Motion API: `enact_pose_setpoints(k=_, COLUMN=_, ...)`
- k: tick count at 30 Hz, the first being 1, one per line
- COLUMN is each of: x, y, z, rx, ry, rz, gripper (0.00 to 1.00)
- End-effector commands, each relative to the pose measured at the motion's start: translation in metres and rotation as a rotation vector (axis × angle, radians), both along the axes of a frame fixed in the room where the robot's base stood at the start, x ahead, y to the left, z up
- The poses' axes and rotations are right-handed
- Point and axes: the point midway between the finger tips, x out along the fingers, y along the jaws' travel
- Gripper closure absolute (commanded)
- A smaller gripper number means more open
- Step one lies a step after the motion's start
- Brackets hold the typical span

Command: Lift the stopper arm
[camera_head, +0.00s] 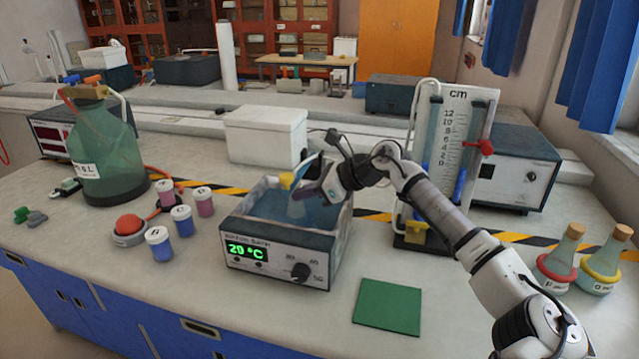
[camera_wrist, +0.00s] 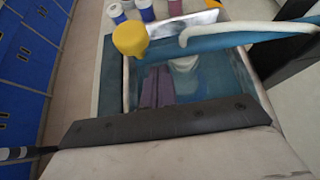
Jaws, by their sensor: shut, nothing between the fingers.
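A bar with a yellow knob (camera_head: 287,180) at its end reaches over the water bath (camera_head: 277,250); I take it as the stopper arm. In the wrist view, the yellow knob (camera_wrist: 130,38) is at the left end of a blue bar (camera_wrist: 235,40), with a white tube along it. My gripper (camera_head: 304,192) is over the bath, just right of the knob. In the wrist view its mauve fingers (camera_wrist: 157,85) are together and empty, below the bar in the picture. I cannot tell whether they touch the bar. A pale vessel (camera_head: 297,209) sits in the bath's water.
Several small jars (camera_head: 181,220) and a red button (camera_head: 129,226) are left of the bath. A green bottle (camera_head: 102,150) stands farther left. A white box (camera_head: 266,136) is behind. A cm gauge (camera_head: 455,140) and two flasks (camera_head: 605,262) are right. A green mat (camera_head: 388,306) lies in front.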

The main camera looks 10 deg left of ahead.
Motion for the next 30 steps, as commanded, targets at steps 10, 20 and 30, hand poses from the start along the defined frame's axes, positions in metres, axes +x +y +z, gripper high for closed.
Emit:
enact_pose_setpoints(k=10, x=0.0, y=0.007, z=-0.005, rx=-0.001, ry=0.0, rz=-0.001, gripper=1.0)
enact_pose_setpoints(k=20, x=0.001, y=0.007, z=0.002, rx=0.001, ry=0.027, rz=-0.002, gripper=1.0)
enact_pose_setpoints(k=30, x=0.001, y=0.007, z=0.013, rx=0.004, ry=0.09, rz=-0.002, gripper=1.0)
